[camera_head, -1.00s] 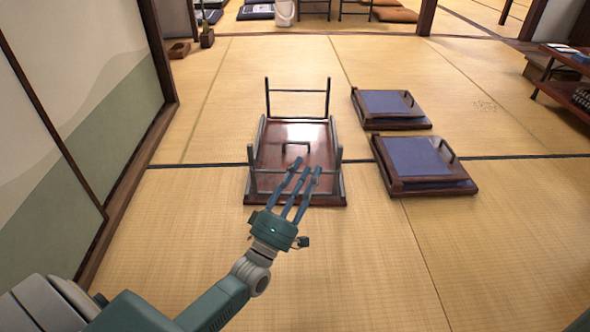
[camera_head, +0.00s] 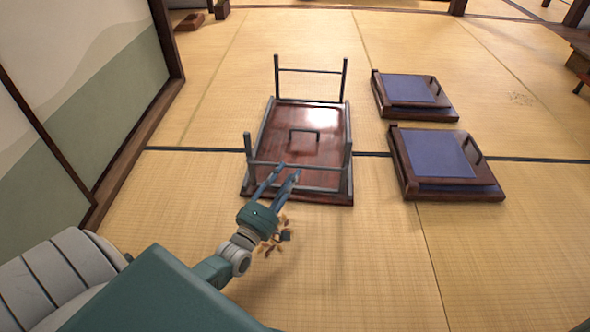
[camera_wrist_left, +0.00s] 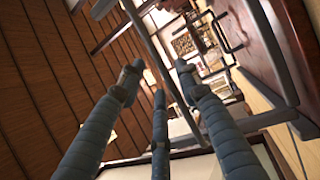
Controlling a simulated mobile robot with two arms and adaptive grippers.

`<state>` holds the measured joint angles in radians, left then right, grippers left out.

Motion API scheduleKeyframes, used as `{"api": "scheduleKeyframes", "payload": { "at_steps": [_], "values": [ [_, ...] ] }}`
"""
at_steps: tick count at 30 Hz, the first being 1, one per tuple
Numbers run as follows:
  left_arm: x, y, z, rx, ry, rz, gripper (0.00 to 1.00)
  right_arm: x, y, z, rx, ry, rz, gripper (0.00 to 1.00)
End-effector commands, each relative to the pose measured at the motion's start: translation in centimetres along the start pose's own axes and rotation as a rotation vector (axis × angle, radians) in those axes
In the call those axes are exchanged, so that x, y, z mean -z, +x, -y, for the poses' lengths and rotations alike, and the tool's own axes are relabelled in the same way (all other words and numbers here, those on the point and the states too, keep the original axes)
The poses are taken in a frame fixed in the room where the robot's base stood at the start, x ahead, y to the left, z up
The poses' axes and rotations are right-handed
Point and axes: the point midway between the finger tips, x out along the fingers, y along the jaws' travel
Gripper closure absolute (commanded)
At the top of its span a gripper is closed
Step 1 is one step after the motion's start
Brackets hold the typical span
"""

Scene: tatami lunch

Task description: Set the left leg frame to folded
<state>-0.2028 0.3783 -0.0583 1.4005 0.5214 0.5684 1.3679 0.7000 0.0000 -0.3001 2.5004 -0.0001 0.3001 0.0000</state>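A low table (camera_head: 290,125) with a dark red-brown surface lies upside down on the tatami. Its far leg frame (camera_head: 311,71) and near leg frame (camera_head: 300,164) both stand up from it, each with a crossbar. The view does not settle which one is called left. My left gripper (camera_head: 287,173) is at the near frame, its fingers overlapping the crossbar. In the left wrist view the fingers (camera_wrist_left: 158,75) are spread, with a metal bar (camera_wrist_left: 151,45) showing beyond and between them; contact cannot be told. My right gripper is out of view.
A sliding wall panel (camera_head: 95,90) stands at left. Small orange-brown bits (camera_head: 275,238) show beside my left wrist.

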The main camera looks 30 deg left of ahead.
Motion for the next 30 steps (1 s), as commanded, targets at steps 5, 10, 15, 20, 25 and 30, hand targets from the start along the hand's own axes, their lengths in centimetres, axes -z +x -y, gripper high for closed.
{"api": "scheduleKeyframes", "payload": {
  "at_steps": [5, 10, 15, 20, 25, 30],
  "values": [
    [-0.1, 2.9, 0.3, -0.003, -0.001, 0.0, 0.66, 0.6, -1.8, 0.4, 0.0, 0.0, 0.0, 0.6],
    [0.0, 4.2, 0.1, -0.002, 0.0, 0.0, 0.66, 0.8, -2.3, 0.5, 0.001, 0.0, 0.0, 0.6],
    [0.0, 4.5, 0.0, 0.001, 0.0, 0.0, 0.66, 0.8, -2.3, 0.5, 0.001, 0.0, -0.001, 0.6],
    [-0.1, 4.5, 0.0, 0.0, 0.0, 0.0, 0.7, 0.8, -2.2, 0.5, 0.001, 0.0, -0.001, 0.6],
    [-0.1, 4.5, 0.0, 0.0, 0.0, 0.0, 1.0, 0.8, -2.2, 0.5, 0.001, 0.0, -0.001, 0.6],
    [0.0, 4.4, 0.0, 0.001, 0.001, 0.0, 1.0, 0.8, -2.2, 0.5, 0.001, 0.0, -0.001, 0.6]
  ]
}}
